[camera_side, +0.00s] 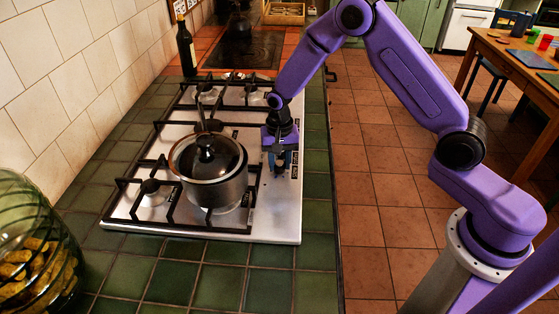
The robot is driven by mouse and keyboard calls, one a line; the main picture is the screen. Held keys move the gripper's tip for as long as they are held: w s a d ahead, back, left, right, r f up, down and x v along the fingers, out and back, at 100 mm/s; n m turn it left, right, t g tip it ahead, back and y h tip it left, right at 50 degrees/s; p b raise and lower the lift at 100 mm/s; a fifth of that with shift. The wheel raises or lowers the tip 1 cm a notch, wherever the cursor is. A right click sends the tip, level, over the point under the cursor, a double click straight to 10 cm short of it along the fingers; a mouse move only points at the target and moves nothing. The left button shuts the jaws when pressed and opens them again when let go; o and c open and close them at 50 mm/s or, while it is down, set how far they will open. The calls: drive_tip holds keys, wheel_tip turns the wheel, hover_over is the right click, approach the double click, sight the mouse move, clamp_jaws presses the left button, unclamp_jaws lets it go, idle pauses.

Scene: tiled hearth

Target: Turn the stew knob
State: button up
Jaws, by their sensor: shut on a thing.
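The stove top (258,226) is a white gas hob with black grates, set in a green tiled counter. Its knobs run along the right side of the hob. My gripper (281,168) points down over that side and is shut on a knob there. The knob itself is mostly hidden by the fingers, so its angle cannot be told. A steel pot with a glass lid (209,172) stands on the near burner, just left of my gripper and apart from it.
A dark bottle (187,50) stands at the back left by the tiled wall. A large glass jar (37,250) is at the near left. The counter's right edge drops to a tiled floor (385,215). A wooden table (510,58) is at the far right.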

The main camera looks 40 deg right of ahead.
sight(280, 163)
drive_tip(key=n, duration=1.1)
drive_tip(key=shift+n, duration=0.4)
idle(0.3)
drive_tip(key=o, duration=1)
drive_tip(key=shift+o, duration=0.2)
wheel_tip(280, 163, up, 18)
drive_tip(key=shift+f, duration=0.25)
